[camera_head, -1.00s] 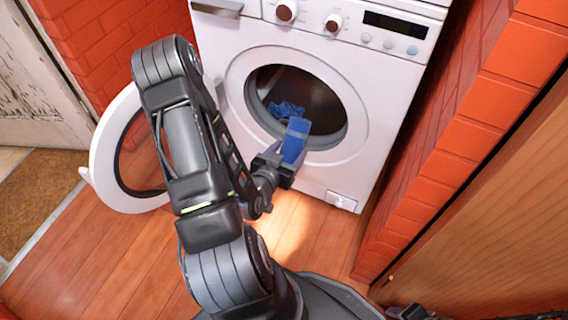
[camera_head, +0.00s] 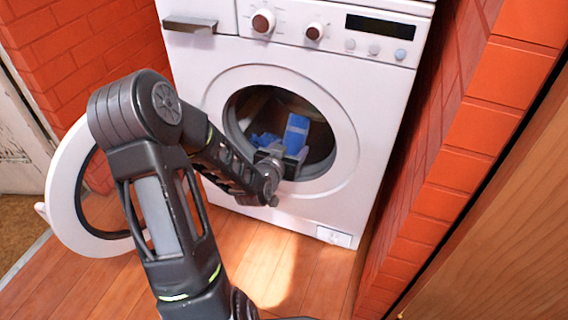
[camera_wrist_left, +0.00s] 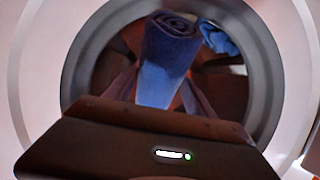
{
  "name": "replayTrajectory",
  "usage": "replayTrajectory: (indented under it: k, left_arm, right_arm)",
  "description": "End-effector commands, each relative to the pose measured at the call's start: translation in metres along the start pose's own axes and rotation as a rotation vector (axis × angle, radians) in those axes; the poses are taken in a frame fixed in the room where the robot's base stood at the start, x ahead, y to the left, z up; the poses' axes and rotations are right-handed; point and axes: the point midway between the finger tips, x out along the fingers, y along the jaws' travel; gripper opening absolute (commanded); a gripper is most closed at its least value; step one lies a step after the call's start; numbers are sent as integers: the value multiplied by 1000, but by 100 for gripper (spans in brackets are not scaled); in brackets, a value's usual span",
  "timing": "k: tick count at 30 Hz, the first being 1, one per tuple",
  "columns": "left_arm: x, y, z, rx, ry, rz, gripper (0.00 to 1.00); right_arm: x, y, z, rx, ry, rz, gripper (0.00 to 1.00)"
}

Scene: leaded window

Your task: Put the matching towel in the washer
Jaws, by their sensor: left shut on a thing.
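The white washer (camera_head: 375,130) stands against the brick wall with its round door (camera_head: 66,200) swung open to the left. My left gripper (camera_head: 288,158) is at the drum opening, shut on a rolled blue towel (camera_head: 296,133). In the left wrist view the rolled towel (camera_wrist_left: 166,62) stands up between the fingers, within the outline of the opening. A second, crumpled blue cloth (camera_head: 264,140) lies inside the drum. It also shows in the left wrist view (camera_wrist_left: 218,38), behind and right of the roll. My right gripper is not in view.
The washer's rim (camera_head: 350,140) surrounds the gripper closely. A red brick pillar (camera_head: 445,190) and a wooden panel (camera_head: 500,220) stand close on the right. The wood floor (camera_head: 270,260) before the washer is clear.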

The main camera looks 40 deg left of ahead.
Motion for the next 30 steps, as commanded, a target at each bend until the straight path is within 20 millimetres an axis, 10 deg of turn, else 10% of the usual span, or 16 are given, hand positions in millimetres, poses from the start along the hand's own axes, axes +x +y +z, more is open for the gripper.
replayTrajectory:
  k: [23, 30]
  left_arm:
    - [120, 0, -44, 0, 3, 0, 20]
    - [149, 1, -26, 0, -1, 1, 20]
  right_arm:
    - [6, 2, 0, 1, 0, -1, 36]
    - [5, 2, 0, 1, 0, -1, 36]
